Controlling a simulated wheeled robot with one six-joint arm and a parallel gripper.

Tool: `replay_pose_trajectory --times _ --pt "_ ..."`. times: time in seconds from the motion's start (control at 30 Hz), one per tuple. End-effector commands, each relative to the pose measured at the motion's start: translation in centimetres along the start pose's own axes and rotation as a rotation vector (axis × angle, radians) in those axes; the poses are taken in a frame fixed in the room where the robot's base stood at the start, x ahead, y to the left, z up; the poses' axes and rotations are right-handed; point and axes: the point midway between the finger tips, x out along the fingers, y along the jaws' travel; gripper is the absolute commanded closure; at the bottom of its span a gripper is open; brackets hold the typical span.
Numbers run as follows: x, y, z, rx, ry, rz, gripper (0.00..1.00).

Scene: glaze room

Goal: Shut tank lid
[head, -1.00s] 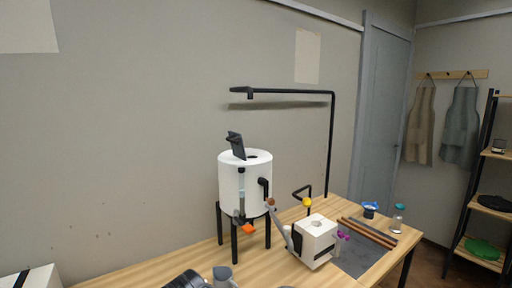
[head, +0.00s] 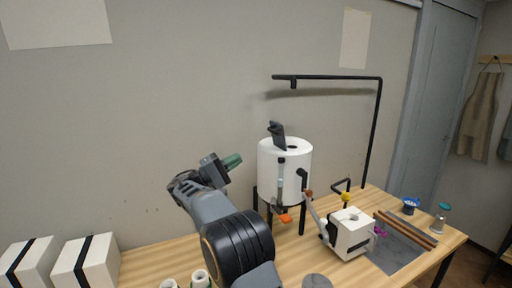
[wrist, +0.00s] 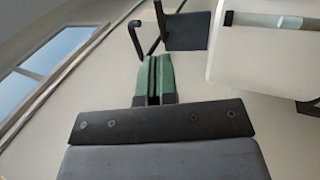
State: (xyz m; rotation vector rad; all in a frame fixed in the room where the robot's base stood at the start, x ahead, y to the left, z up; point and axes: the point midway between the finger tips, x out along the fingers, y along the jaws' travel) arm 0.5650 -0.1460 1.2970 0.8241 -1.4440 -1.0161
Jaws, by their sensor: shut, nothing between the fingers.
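The tank (head: 284,165) is a white cylinder on black legs, standing on the table near the wall. Its black lid (head: 277,136) stands tilted up, open, beside a dark hole in the tank's top. My gripper (head: 232,161) is left of the tank at about the height of its upper part, apart from the lid. Its green fingers (wrist: 153,80) are together and empty. In the wrist view the dark lid (wrist: 187,31) shows just beyond the fingertips and the white tank (wrist: 262,52) lies to the right.
A black overhead pipe (head: 330,78) rises behind the tank. A white box device (head: 351,233) with a lever stands right of the tank. White boxes with black bands (head: 85,262) are at the left. The wall space above my gripper is clear.

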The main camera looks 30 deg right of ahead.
Motion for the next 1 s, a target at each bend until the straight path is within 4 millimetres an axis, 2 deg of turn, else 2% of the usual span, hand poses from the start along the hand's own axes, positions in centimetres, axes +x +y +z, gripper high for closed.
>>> replay_pose_trajectory --times 0.6,0.8,1.0 --pt "10.6 0.5 0.0 0.002 -0.004 0.009 1.00" --pt "12.6 0.4 -0.1 0.002 -0.002 0.010 1.00" --pt "13.3 0.3 -0.1 0.002 0.000 0.009 1.00"
